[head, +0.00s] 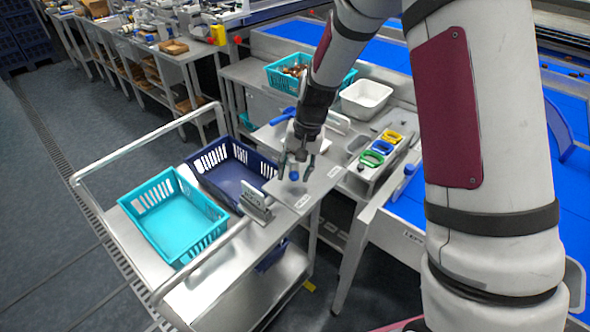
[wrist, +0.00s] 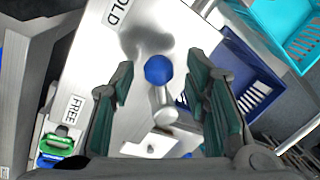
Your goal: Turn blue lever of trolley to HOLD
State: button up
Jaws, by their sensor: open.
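The blue lever shows as a round blue knob (wrist: 158,70) on a short pale metal arm (wrist: 164,105); the knob also shows in the head view (head: 293,175). It stands over a grey metal plate (wrist: 95,65). In the wrist view the HOLD label (wrist: 118,14), partly cut off, is up and left of the knob, and the FREE label (wrist: 72,112) is down and left. The lever arm points up the picture, nearer the HOLD direction than FREE. My gripper (wrist: 161,68) is open, one finger on each side of the knob, with visible gaps. Contact is not seen.
The trolley (head: 185,300) carries a turquoise crate (head: 170,215) and a navy crate (head: 228,165) left of the lever. A grey upright sign block (head: 256,203) stands close by. Green, blue and yellow handles (head: 378,152) lie to the right. A white tub (head: 366,98) is behind.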

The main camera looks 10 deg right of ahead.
notch_tip(320, 180, up, 12)
jog(key=d, duration=0.2)
jog(key=shift+s, duration=0.4)
jog(key=shift+d+f, duration=0.1)
